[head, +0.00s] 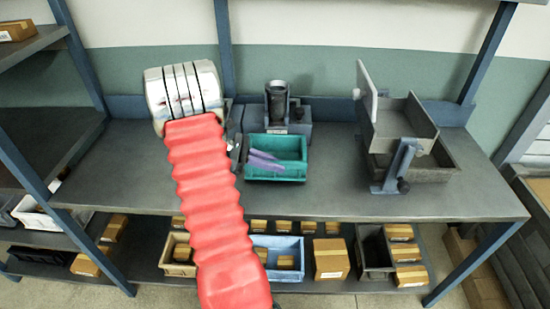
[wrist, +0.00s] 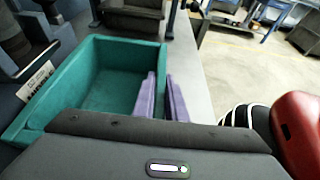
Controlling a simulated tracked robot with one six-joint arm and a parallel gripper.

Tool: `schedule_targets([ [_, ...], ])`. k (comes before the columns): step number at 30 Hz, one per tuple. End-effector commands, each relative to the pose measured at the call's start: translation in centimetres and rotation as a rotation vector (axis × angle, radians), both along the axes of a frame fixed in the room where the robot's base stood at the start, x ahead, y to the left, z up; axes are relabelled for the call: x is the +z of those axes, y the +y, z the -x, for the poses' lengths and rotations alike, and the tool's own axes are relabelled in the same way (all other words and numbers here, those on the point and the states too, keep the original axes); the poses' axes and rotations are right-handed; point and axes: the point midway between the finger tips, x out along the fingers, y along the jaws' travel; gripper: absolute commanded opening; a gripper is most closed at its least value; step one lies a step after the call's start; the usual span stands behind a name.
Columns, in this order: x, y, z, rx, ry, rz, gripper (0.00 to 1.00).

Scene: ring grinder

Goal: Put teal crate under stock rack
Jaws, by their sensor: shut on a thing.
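The teal crate (head: 291,171) sits on the grey bench top in front of a machine with a dark upright cylinder (head: 277,101). It looks empty in the wrist view (wrist: 95,88), with a pale label on its left side. My gripper (head: 265,161) has purple fingers. In the wrist view my gripper (wrist: 164,92) is shut on the crate's right wall, one finger inside and one outside. A grey stand with a tilted tray (head: 405,118), apparently the stock rack, stands to the right. A dark grey bin (head: 440,162) sits beneath its tray.
Bench top (head: 335,190) is clear between the teal crate and the stand. A blue bracket (head: 397,166) stands at the stand's front. The shelf below holds cardboard boxes (head: 331,258), a blue bin (head: 278,272) and a tan bin (head: 175,262). Blue posts (head: 485,50) frame the bench.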

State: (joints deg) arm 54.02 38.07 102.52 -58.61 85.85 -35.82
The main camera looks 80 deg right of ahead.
Motion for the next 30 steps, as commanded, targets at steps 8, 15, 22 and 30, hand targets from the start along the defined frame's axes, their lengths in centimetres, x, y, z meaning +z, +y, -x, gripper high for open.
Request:
schedule_targets([
  [8,0.0,-2.4,-0.2,-0.001,0.000,0.003,0.00],
  [15,-0.5,-3.8,0.1,-0.007,0.000,0.001,0.00],
  [22,-0.5,-3.8,0.1,-0.009,0.000,0.001,0.00],
  [30,-0.7,-3.8,0.2,-0.010,-0.001,0.000,0.23],
])
